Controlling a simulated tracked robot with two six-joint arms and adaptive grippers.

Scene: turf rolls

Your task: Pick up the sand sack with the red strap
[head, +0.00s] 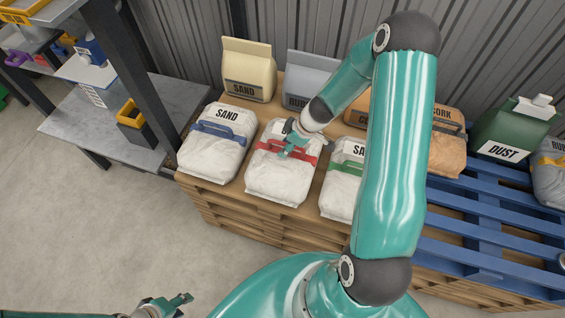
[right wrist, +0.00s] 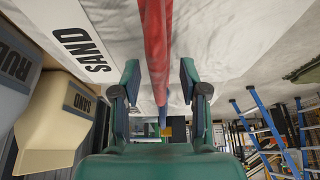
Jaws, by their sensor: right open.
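The white sand sack with the red strap (head: 272,184) lies on a wooden pallet, between a blue-strapped sack and a green-strapped one. Its red strap (head: 304,160) runs across its upper part, partly hidden by my right gripper (head: 291,150). In the right wrist view my right gripper (right wrist: 160,80) is open, with one finger on each side of the red strap (right wrist: 156,45). The fingers are apart from the strap, and the sack's white face (right wrist: 225,35) fills the space behind it. My left gripper (head: 180,300) is at the bottom left, far from the sacks; its jaw opening is unclear.
The blue-strapped sand sack (head: 212,158) and the green-strapped sack (head: 338,190) flank it closely. A beige sand bag (head: 247,62) and a grey-blue bag (head: 308,68) stand behind. A blue pallet (head: 470,225) is at right, a grey shelf (head: 95,125) at left.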

